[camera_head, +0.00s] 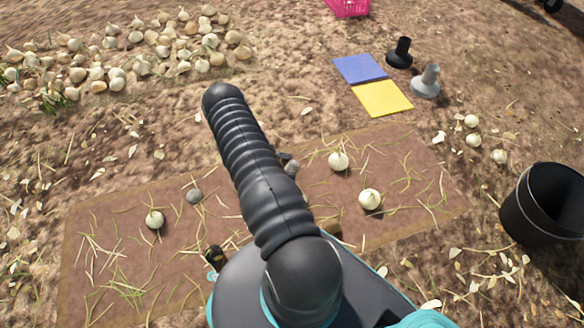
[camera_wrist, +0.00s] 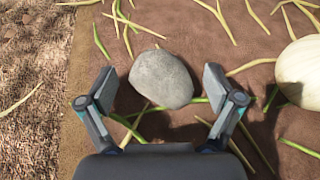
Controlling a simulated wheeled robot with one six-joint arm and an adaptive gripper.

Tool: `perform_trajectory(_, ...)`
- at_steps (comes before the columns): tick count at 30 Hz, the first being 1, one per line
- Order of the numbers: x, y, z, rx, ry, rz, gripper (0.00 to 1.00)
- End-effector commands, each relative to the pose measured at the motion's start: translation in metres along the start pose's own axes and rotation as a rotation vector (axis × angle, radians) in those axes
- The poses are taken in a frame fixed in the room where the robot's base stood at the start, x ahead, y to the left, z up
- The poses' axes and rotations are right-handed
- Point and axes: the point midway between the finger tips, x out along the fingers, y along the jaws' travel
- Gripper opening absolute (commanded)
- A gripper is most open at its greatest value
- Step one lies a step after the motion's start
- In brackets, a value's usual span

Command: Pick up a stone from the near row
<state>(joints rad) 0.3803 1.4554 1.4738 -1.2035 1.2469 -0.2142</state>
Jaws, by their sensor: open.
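In the wrist view a grey, rounded stone (camera_wrist: 163,78) lies on the brown mat, between and slightly ahead of my open fingertips. My gripper (camera_wrist: 160,90) has a finger on each side of it, with a gap on both sides. A pale onion (camera_wrist: 302,72) is at the right edge of that view. In the head view one grey stone (camera_head: 194,196) lies on the mat left of my arm. Another grey stone (camera_head: 291,167) shows just right of my arm, partly hidden. My arm hides most of my gripper there.
The brown mat (camera_head: 120,195) also bears onions, including one at left (camera_head: 154,220) and two at right, with straw. A black bucket (camera_head: 545,205) stands at right. Blue (camera_head: 360,68) and yellow (camera_head: 382,98) squares lie beyond the mat. An onion heap (camera_head: 120,60) is at upper left.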

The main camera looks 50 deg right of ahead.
Motion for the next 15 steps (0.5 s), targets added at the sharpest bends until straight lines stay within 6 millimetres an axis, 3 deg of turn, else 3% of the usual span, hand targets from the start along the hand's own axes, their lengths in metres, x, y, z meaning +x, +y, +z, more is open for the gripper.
perform_trajectory(5,-0.0002,0.0001,0.0,0.0,0.0,0.001,0.91)
perform_trajectory(12,-0.0004,0.0,0.0,-0.001,0.0,0.001,0.31)
perform_trajectory(15,-0.0006,0.0002,0.0004,0.0,-0.001,0.001,0.11)
